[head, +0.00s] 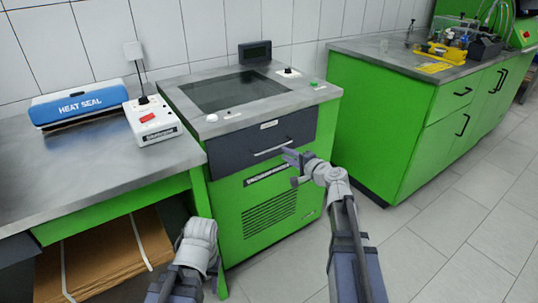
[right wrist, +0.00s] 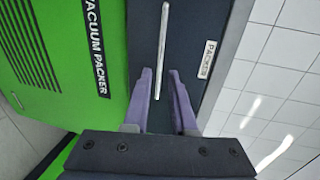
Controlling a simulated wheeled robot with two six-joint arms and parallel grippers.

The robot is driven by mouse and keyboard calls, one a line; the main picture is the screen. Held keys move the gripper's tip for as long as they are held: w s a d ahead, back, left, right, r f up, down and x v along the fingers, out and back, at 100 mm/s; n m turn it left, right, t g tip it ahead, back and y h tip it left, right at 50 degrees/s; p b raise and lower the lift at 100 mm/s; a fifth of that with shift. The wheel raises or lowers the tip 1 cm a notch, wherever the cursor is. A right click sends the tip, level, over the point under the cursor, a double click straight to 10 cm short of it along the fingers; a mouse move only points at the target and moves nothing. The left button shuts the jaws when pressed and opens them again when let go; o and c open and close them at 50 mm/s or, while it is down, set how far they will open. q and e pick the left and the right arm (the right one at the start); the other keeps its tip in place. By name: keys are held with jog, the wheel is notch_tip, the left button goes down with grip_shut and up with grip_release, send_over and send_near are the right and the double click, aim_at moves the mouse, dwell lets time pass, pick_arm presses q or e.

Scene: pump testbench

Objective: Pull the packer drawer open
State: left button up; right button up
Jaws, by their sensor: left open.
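The packer drawer (head: 230,152) is the dark front at the top of the green vacuum packer. It looks flush with the cabinet, so it appears shut. Its pale bar handle (head: 272,148) runs across the front; in the right wrist view the handle (right wrist: 163,45) stands upright. My right gripper (head: 292,158) is at the handle's right end. In the right wrist view its fingers (right wrist: 160,75) are apart, one on each side of the handle's lower end. I see no clear contact. My left gripper (head: 200,240) is low left of the packer, its fingers mostly hidden.
A steel bench with a blue heat sealer (head: 80,105) and a white control box (head: 153,120) stands left. Cardboard (head: 110,255) lies beneath it. A green cabinet (head: 400,130) stands right. The floor (head: 440,240) before it is clear.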

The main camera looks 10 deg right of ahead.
aim_at(275, 148)
jog(key=shift+b+x, duration=0.75)
jog(key=shift+x, duration=3.15)
jog(key=shift+r, duration=0.1)
jog(key=shift+c, duration=0.2)
grip_shut()
